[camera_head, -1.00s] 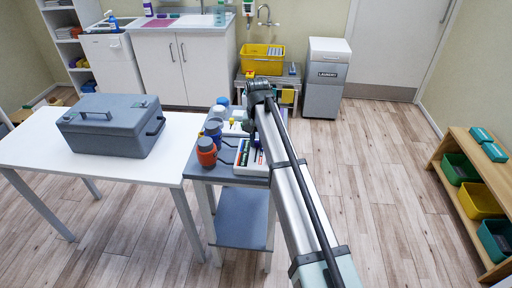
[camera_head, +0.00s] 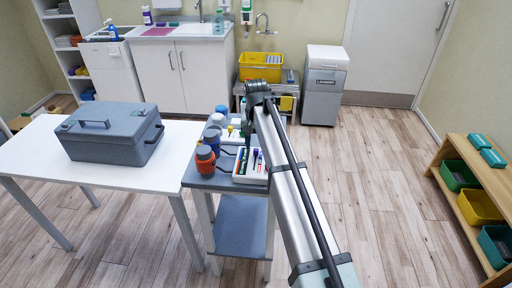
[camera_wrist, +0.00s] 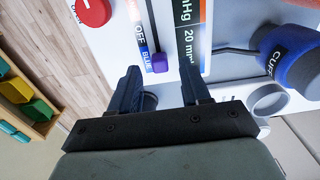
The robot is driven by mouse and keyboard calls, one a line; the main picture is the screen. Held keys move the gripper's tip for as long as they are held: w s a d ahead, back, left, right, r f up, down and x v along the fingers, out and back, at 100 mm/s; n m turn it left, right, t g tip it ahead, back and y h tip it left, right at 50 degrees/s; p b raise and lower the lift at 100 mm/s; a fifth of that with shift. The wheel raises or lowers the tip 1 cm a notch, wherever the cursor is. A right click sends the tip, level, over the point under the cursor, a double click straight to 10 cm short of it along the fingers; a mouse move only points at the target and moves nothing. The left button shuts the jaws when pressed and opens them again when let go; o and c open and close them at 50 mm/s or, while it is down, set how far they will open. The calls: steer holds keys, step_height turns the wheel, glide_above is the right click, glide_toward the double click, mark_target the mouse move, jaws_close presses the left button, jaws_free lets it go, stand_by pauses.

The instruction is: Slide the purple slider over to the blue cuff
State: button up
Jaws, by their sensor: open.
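In the wrist view the purple slider (camera_wrist: 160,62) sits on a white panel, beside a printed strip reading OFF and BLUE, at the BLUE end. The blue cuff (camera_wrist: 295,58), marked CUFF, lies at the right, with a dark tube running left from it. My gripper (camera_wrist: 163,84) is open and empty. Its two dark fingers point at the panel on either side of the slider's line. The slider shows in the gap just beyond the tips; I cannot tell whether they touch the panel.
A red knob (camera_wrist: 92,11) is at the panel's upper left. A grey case (camera_head: 110,140) stands on the white table (camera_head: 45,165).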

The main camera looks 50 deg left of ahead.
mark_target(256, 150)
step_height(256, 150, up, 12)
steer(key=shift+f, duration=0.2)
steer(key=shift+f, duration=0.1)
stand_by(0.6)
